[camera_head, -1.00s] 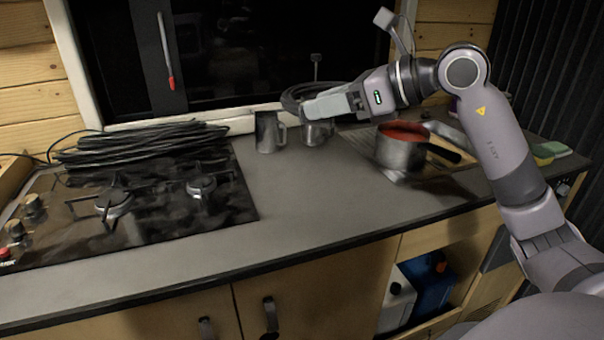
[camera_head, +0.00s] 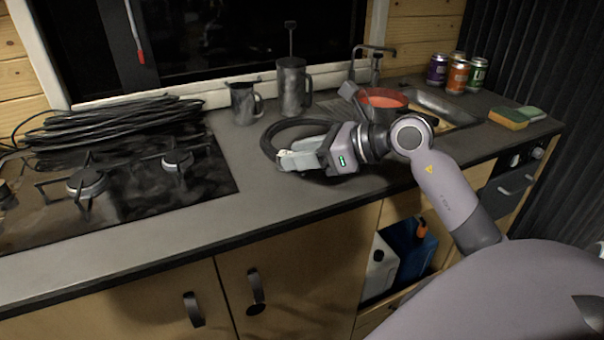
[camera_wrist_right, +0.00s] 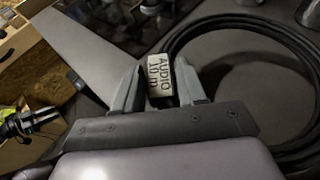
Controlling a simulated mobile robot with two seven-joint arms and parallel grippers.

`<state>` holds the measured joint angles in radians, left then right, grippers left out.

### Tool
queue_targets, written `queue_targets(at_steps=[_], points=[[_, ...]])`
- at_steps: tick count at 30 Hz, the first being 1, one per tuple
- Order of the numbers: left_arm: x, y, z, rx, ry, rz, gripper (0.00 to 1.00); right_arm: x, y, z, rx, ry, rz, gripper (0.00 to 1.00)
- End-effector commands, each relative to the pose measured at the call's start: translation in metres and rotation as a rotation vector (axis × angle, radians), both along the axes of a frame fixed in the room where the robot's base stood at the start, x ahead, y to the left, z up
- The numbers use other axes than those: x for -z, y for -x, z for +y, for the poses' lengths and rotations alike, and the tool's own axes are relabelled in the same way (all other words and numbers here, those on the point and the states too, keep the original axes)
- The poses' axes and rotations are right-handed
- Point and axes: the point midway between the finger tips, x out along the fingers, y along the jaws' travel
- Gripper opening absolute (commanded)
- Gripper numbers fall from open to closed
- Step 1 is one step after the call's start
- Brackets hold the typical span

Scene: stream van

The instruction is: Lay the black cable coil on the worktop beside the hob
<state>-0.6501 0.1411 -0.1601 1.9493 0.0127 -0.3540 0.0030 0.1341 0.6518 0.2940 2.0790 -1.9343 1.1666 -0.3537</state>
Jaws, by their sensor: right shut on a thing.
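A black cable coil (camera_head: 284,128) is at my right gripper (camera_head: 288,160), over the worktop (camera_head: 225,205) to the right of the hob (camera_head: 125,200). The right gripper is shut on the coil at its pale tag, which reads "AUDIO 10 m" in the right wrist view (camera_wrist_right: 159,80). There the coil (camera_wrist_right: 265,24) loops out to the right of the fingers. It looks low over the worktop; whether it touches is unclear. The arm hides part of it. My left gripper is not in view.
A larger bundle of black cable (camera_head: 95,130) lies across the back of the hob. Bare worktop lies between hob and gripper.

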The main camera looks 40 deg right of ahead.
Motion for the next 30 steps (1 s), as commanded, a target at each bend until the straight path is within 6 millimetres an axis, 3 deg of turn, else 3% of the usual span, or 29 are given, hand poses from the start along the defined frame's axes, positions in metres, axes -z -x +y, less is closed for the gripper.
queue_targets(at_steps=[9, 17, 18, 20, 30], points=[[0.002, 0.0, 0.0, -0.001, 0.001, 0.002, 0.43, 0.038, 0.0, 0.0, 0.003, -0.002, -0.005, 0.0], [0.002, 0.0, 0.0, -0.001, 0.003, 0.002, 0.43, 0.043, 0.0, 0.0, 0.001, 0.001, -0.004, 0.0], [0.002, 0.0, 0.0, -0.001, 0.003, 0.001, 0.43, 0.045, 0.0, 0.0, 0.001, -0.001, 0.003, 0.47], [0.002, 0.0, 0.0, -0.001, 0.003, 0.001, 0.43, 0.045, 0.0, 0.0, 0.001, -0.001, 0.003, 0.66], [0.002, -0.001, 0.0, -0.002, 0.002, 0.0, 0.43, 0.044, 0.001, -0.001, 0.001, 0.0, 0.001, 0.66]])
